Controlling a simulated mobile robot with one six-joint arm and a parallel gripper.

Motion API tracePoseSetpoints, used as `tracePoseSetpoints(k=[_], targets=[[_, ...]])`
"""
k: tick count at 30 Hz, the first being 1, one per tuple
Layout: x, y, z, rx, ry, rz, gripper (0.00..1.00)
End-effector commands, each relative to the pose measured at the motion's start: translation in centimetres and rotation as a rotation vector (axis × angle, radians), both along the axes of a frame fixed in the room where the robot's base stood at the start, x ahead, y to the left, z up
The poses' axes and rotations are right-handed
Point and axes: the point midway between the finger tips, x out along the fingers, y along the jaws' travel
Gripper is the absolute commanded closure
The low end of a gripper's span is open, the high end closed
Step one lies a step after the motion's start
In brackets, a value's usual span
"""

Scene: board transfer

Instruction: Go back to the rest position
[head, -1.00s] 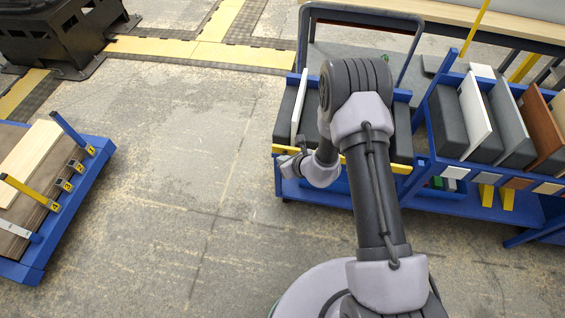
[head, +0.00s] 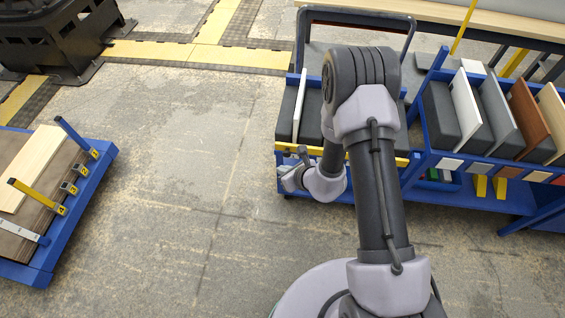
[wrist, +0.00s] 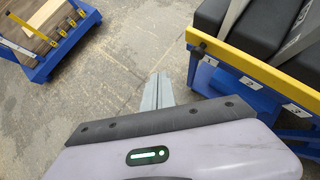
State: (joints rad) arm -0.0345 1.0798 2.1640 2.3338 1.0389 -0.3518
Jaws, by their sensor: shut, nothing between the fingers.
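My gripper (head: 292,180) is at the end of my folded arm, in front of the left part of the blue cart in the head view. In the wrist view my gripper (wrist: 157,92) points down over bare floor, with its fingers together and nothing between them. The arm's elbow and forearm hide part of the cart behind them.
A blue cart (head: 283,149) with a yellow front bar stands close beyond my gripper, holding dark blocks and a white board (head: 300,105). A blue rack (head: 470,170) with several boards stands right. A low blue pallet (head: 75,215) with boards is left. The floor (head: 180,150) between is clear.

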Motion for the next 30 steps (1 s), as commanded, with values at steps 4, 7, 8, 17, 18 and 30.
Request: tracePoseSetpoints(k=[4,7,8,17,18,30], targets=[[-1.6,0.4,1.5,0.000,0.002,0.003,1.00],[-1.9,0.4,1.7,-0.001,0.002,0.002,1.00],[-1.9,0.4,1.7,-0.001,0.002,0.002,1.00],[-1.6,6.9,19.3,0.031,-0.283,0.480,1.00],[-3.2,7.8,23.2,0.002,-0.352,0.616,1.00],[-22.3,-2.9,38.3,-1.049,-0.622,1.617,1.00]])
